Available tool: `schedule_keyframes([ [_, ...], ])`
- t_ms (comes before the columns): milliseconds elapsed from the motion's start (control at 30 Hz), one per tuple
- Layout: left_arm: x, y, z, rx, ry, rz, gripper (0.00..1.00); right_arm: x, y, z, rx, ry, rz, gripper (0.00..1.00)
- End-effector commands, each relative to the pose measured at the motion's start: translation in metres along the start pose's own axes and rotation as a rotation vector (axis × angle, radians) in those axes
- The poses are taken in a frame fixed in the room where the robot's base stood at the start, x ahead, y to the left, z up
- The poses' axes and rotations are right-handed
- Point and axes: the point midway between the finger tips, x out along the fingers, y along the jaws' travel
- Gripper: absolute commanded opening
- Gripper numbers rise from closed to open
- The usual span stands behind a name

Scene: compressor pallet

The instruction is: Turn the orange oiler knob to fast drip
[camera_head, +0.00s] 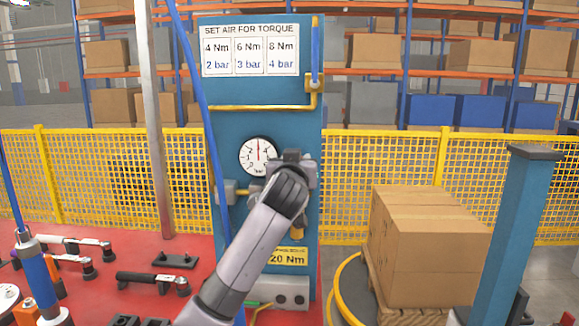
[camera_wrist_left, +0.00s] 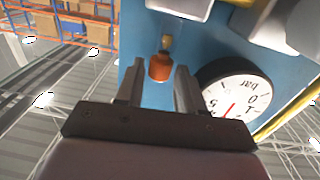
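The orange oiler knob (camera_wrist_left: 160,67) hangs below a small brass fitting in the left wrist view, where the picture is upside down. My left gripper (camera_wrist_left: 159,72) is open, with its two fingers on either side of the knob and a gap showing beside it. I cannot tell how deep the knob sits between the fingers. In the head view my left arm's wrist (camera_head: 290,190) covers the front of the blue panel (camera_head: 232,122) and hides the knob. My right gripper is not in view.
A round pressure gauge (camera_head: 258,156) sits just left of my wrist, and it is close beside the fingers in the wrist view (camera_wrist_left: 232,95). Yellow pipes and grey fittings (camera_head: 228,192) surround it. A blue hose (camera_head: 207,110) runs down the panel's left side. Boxes (camera_head: 430,250) stand to the right.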

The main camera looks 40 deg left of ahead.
Motion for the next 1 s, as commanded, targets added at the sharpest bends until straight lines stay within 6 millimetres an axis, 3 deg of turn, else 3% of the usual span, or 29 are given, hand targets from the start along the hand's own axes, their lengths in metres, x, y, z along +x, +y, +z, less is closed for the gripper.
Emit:
schedule_keyframes([
  [133, 0.000, -0.003, -0.002, 0.004, -0.002, 0.077, 0.38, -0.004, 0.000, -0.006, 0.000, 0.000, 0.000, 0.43],
  [400, -0.043, -0.004, 0.002, -0.002, -0.001, 0.074, 0.38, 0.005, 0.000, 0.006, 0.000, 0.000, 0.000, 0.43],
  [600, -0.063, -0.006, 0.001, -0.001, -0.002, 0.071, 0.38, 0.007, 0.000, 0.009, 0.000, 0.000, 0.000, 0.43],
  [1000, -0.071, -0.007, 0.000, 0.000, -0.003, 0.069, 0.38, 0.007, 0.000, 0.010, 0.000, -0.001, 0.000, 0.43],
])
